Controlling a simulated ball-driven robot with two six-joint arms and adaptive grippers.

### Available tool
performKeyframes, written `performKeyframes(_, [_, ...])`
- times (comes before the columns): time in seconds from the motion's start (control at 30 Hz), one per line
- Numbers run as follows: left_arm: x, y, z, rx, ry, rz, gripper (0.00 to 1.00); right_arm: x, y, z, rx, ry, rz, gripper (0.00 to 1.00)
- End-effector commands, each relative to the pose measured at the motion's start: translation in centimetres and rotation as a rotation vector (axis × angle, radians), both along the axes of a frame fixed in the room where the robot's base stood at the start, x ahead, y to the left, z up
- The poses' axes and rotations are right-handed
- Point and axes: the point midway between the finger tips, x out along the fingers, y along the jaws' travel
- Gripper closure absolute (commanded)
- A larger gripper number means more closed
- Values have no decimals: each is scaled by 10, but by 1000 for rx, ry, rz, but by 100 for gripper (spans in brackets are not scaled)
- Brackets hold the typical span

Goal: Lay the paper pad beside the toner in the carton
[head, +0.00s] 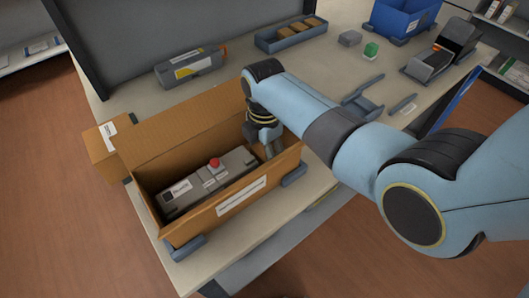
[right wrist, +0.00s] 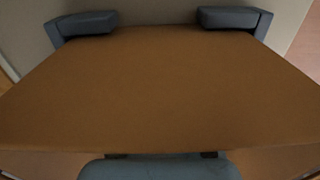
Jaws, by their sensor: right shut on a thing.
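The open brown carton (head: 172,232) stands at the front left of the table. The grey toner (head: 225,172), with a red knob and white labels, lies lengthwise inside it. My right gripper (head: 271,150) reaches down into the carton's right end, beside the toner's end. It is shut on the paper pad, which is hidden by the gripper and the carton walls. In the right wrist view, a carton wall (right wrist: 160,85) fills most of the picture, with part of my gripper at the bottom edge. My left gripper is not in view.
Blue-grey blocks (head: 293,175) brace the carton's corners. Another grey toner (head: 189,68) lies behind the carton. A tray (head: 292,36) with several brown pads stands at the back, near a blue bin (head: 405,18). A green block (head: 371,50) and a grey device (head: 440,52) are farther right.

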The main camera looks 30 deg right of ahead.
Motion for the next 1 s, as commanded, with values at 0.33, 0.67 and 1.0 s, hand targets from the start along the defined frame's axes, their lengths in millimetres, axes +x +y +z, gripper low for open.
performKeyframes(0.33, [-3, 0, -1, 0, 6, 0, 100, 0, 0, -1, 0, -1, 0, 23])
performKeyframes(0.67, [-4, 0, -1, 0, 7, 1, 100, 0, 0, 0, 0, 0, 0, 7])
performKeyframes(1.0, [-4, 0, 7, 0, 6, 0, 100, 2, 0, 40, 0, -5, 0, 7])
